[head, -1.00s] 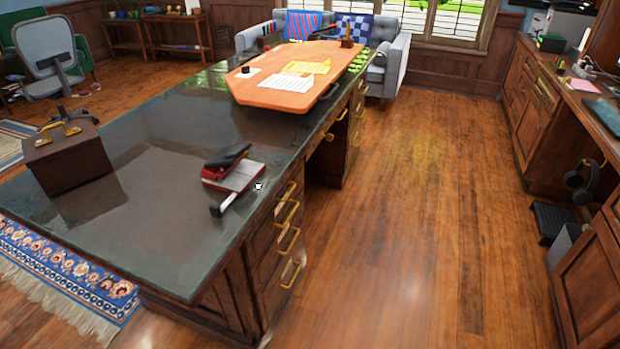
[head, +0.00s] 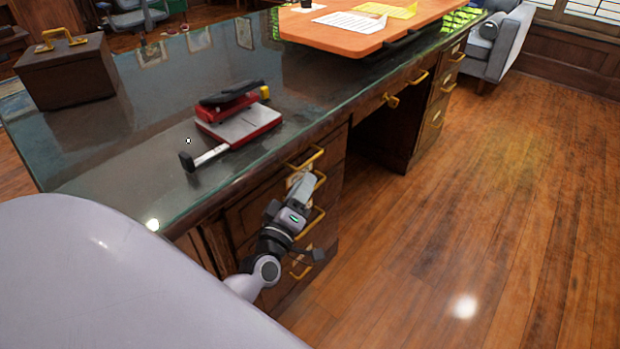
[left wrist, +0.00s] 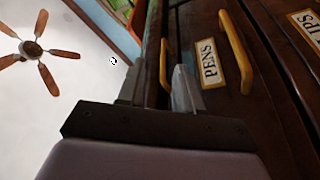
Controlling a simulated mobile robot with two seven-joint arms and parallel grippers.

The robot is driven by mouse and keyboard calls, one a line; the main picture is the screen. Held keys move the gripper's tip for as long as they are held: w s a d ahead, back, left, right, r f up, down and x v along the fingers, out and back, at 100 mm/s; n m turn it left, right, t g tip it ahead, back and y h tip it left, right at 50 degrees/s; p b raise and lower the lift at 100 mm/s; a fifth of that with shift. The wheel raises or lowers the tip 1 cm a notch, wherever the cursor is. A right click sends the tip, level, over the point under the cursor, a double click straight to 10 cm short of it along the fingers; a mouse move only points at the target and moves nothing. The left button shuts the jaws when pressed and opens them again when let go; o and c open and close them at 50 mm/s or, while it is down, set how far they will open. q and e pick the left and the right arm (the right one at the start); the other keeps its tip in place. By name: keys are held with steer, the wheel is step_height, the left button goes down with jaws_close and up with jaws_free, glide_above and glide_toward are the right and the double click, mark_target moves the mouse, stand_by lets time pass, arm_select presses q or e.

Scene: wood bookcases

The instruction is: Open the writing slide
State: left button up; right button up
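The desk's near drawer stack (head: 250,215) has several yellow handles. The top handle (head: 306,158) sits just under the desktop edge, seemingly on the thin writing slide front; the slide board itself is not visibly out. My left gripper (head: 302,182) is at this stack, just below the top handle. In the left wrist view, its two fingers (left wrist: 158,80) are apart, with a narrow yellow handle (left wrist: 164,62) seen between them. I cannot tell whether they touch it. A drawer labelled PENS (left wrist: 209,64) with its own handle (left wrist: 236,50) is just right. My right gripper is not in view.
On the glass desktop (head: 160,110) are a red-and-black stapler-like punch (head: 240,122) and a brown box (head: 65,75). An orange board with papers (head: 370,30) lies farther back. Open wood floor (head: 470,220) lies right of the desk. A grey sofa (head: 497,45) stands beyond.

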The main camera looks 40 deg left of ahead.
mark_target(310, 160)
arm_select(q)
steer(key=shift+n+y, duration=0.4)
steer(key=shift+n, duration=0.2)
steer(key=shift+a+b+x, duration=0.2)
steer(key=shift+b+x, duration=0.1)
steer(key=shift+x, duration=1.75)
steer(key=shift+a+b+x, duration=0.2)
steer(key=shift+b+x, duration=0.05)
steer(key=shift+x, duration=1.75)
steer(key=shift+s, duration=0.15)
jaws_close()
